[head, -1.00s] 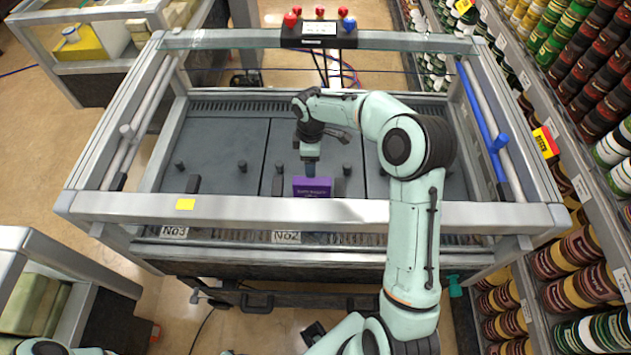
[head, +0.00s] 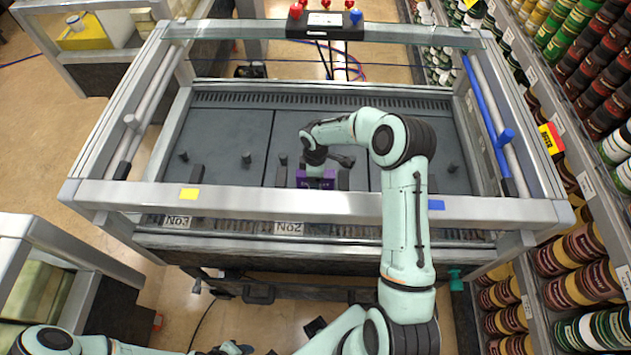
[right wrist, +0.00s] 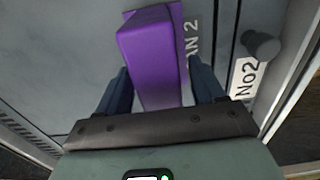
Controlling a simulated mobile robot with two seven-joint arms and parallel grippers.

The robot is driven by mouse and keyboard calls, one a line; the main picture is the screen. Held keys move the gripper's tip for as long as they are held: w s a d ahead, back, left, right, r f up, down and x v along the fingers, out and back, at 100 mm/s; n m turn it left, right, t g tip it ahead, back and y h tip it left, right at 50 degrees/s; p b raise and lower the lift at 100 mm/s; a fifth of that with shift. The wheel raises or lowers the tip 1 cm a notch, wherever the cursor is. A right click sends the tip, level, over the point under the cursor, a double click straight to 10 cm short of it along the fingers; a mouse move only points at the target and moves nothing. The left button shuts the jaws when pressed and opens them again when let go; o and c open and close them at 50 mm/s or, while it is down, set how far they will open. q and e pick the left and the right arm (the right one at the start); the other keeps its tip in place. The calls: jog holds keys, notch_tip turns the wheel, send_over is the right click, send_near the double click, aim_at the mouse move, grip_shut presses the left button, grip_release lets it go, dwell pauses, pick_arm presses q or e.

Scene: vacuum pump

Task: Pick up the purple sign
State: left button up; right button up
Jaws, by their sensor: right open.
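The purple sign (head: 303,182) stands on the grey bed of the machine, just behind the front rail, partly covered by my right gripper in the head view. In the right wrist view the purple sign (right wrist: 152,58) is a purple block that lies between the two dark blue fingers of my right gripper (right wrist: 160,88). The fingers are open, one on each side of it, with no clear grip. In the head view my right gripper (head: 316,168) is down over the sign. Part of my left arm shows at the bottom left; its gripper is not visible.
The machine's front rail (head: 330,202) runs close in front of the sign. Small dark pegs (head: 246,159) stand on the bed nearby. A No2 label (right wrist: 244,78) lies to the right in the wrist view. Shelves of cans (head: 590,200) stand on the right.

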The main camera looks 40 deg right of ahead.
jog(key=shift+f, duration=0.25)
jog(key=c, duration=1.1)
jog(key=shift+r, duration=0.1)
